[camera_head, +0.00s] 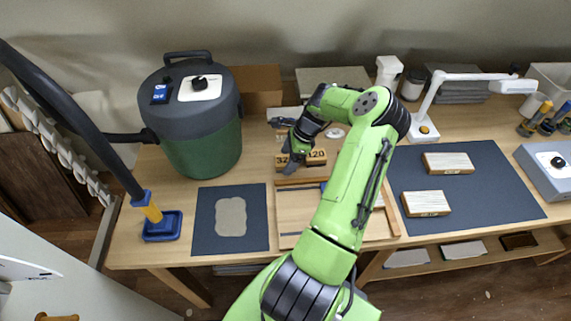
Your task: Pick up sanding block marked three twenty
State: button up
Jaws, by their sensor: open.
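A sanding block with dark markings that look like "32" (281,161) lies on the bench, left of centre, its right part hidden by my gripper. A second block marked "120" (316,156) lies just to its right. My gripper (290,166) is open and points down at the blocks, its fingers in front of the right part of the "32" block. I cannot tell whether the fingers touch it or stand around it. My green arm reaches in from the lower middle and hides part of the bench.
A wooden tray (287,212) lies in front of the blocks. A green vacuum (205,143) stands left, its hose reaching a blue nozzle (162,227). Two wood pieces (425,203) (449,163) lie on a dark mat (500,200) at right. A white lamp (424,130) stands behind.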

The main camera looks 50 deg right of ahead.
aim_at(287, 160)
jog(key=shift+w+a+f, duration=0.1)
jog(key=shift+f, duration=0.2)
jog(key=c, duration=1.1)
jog(key=shift+o, duration=0.2)
notch_tip(287, 160, up, 10)
jog(key=p, duration=0.1)
